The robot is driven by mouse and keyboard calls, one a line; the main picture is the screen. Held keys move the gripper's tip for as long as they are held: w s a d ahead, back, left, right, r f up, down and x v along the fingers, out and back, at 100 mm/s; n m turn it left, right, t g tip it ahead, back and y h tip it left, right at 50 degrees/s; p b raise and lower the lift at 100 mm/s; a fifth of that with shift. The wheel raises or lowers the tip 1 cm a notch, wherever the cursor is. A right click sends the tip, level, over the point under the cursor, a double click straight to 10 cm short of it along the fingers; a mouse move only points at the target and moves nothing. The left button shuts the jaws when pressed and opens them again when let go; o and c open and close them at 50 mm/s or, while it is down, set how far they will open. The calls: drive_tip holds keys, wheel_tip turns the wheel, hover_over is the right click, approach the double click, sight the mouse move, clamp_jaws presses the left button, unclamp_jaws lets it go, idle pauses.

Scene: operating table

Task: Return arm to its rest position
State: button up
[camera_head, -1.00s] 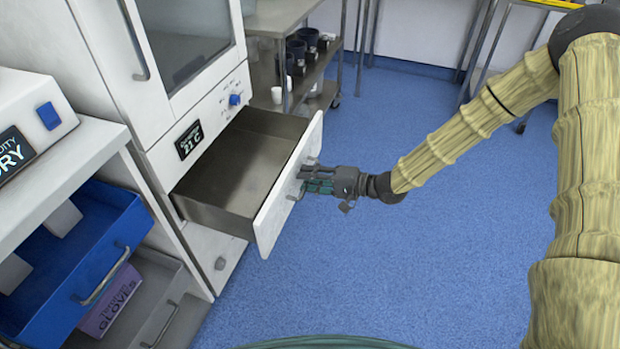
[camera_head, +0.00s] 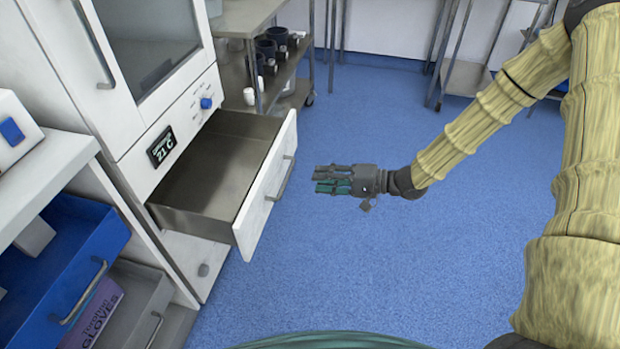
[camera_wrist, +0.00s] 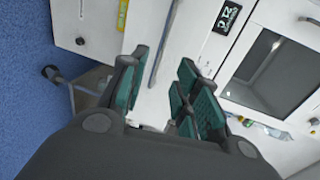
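My gripper (camera_head: 333,180) is in the middle of the head view, at the end of my yellow-sleeved arm, over the blue floor. Its fingers point left at the open white drawer (camera_head: 265,185), with a gap between the fingertips and the drawer's handle (camera_head: 283,178). The gripper is open and empty. In the wrist view the green finger pads (camera_wrist: 165,95) stand apart, and the drawer handle (camera_wrist: 163,45) shows beyond them without contact.
The pulled-out drawer under the white cabinet (camera_head: 150,60) is empty. A blue drawer (camera_head: 75,260) and a grey drawer (camera_head: 150,310) with a purple glove box (camera_head: 95,315) stand open at lower left. A metal shelf (camera_head: 285,75) holds dark cups. Floor around my gripper is clear.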

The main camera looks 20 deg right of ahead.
drive_tip(key=shift+s+d+r, duration=0.1)
drive_tip(key=shift+s+d, duration=0.2)
drive_tip(key=shift+d, duration=0.25)
drive_tip(key=s+a+f+h, duration=0.3)
drive_tip(key=s+f+h, duration=0.1)
drive_tip(key=f, duration=0.6)
drive_tip(key=s+d+f+n+g+h, duration=0.1)
drive_tip(key=s+f+n+g+h, duration=0.2)
drive_tip(key=s+f, duration=0.6)
drive_tip(key=s+d+f+n+g+h, duration=0.1)
drive_tip(key=s+f+g+h, duration=0.35)
drive_tip(key=s, duration=0.85)
drive_tip(key=s+d+f+n+h, duration=0.1)
drive_tip(key=s+d+f+h, duration=0.1)
drive_tip(key=s, duration=0.6)
wheel_tip(320, 180, up, 21)
drive_tip(key=p, duration=2.1)
drive_tip(key=shift+w, duration=0.2)
